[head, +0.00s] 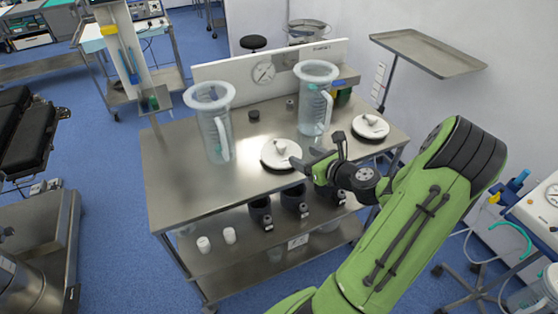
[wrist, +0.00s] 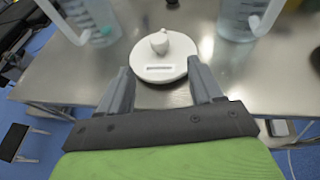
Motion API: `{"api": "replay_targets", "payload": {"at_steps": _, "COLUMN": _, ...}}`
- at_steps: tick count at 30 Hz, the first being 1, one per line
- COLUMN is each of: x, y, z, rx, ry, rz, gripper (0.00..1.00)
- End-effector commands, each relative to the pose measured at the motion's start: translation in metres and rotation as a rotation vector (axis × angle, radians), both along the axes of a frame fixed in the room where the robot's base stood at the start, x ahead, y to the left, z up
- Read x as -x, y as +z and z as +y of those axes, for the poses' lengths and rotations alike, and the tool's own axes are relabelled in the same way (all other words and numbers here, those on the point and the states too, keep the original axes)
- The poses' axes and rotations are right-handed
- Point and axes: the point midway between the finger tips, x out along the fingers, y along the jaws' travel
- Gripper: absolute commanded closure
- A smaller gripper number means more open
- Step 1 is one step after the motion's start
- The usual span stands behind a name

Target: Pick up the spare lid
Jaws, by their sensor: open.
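Two round white lids with raised knobs lie on the steel table. The nearer lid (head: 279,157) is at the middle of the table, and it shows in the wrist view (wrist: 160,72) straight ahead. The other lid (head: 371,129) is at the table's right. No label tells which is the spare. My gripper (head: 308,160) is open and empty, just right of the nearer lid in the head view. In the wrist view its fingers (wrist: 159,80) point towards that lid, one on each side of its near edge. I cannot tell their exact gap to it.
Two clear jugs with handles stand on the table (head: 185,190), one at left (head: 209,110) and one behind (head: 316,95). A small dark cap (head: 254,115) lies between them. A panel with a gauge (head: 263,72) lines the back. The front left tabletop is clear.

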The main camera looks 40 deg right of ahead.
Motion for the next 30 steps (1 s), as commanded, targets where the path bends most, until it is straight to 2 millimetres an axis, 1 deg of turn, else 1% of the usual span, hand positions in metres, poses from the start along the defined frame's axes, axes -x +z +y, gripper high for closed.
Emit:
{"api": "replay_targets", "payload": {"at_steps": 1, "x": -0.014, "y": -0.008, "z": 0.000, "rx": 0.002, "ry": 0.007, "rz": 0.000, "gripper": 0.35}}
{"api": "replay_targets", "payload": {"at_steps": 6, "x": -0.051, "y": -0.021, "z": -0.003, "rx": 0.003, "ry": 0.006, "rz": 0.000, "gripper": 0.35}}
{"api": "replay_targets", "payload": {"at_steps": 11, "x": -0.069, "y": -0.026, "z": -0.005, "rx": 0.003, "ry": 0.004, "rz": 0.001, "gripper": 0.35}}
{"api": "replay_targets", "payload": {"at_steps": 18, "x": -0.110, "y": -0.037, "z": -0.009, "rx": 0.003, "ry": 0.005, "rz": 0.002, "gripper": 0.35}}
{"api": "replay_targets", "payload": {"at_steps": 21, "x": -0.116, "y": -0.039, "z": -0.010, "rx": 0.003, "ry": 0.003, "rz": 0.003, "gripper": 0.35}}
{"api": "replay_targets", "payload": {"at_steps": 26, "x": -0.116, "y": -0.038, "z": -0.010, "rx": 0.003, "ry": 0.002, "rz": 0.003, "gripper": 0.35}}
{"api": "replay_targets", "payload": {"at_steps": 27, "x": -0.116, "y": -0.038, "z": -0.010, "rx": 0.003, "ry": 0.002, "rz": 0.003, "gripper": 0.38}}
{"api": "replay_targets", "payload": {"at_steps": 30, "x": -0.116, "y": -0.038, "z": -0.010, "rx": 0.003, "ry": 0.002, "rz": 0.003, "gripper": 0.53}}
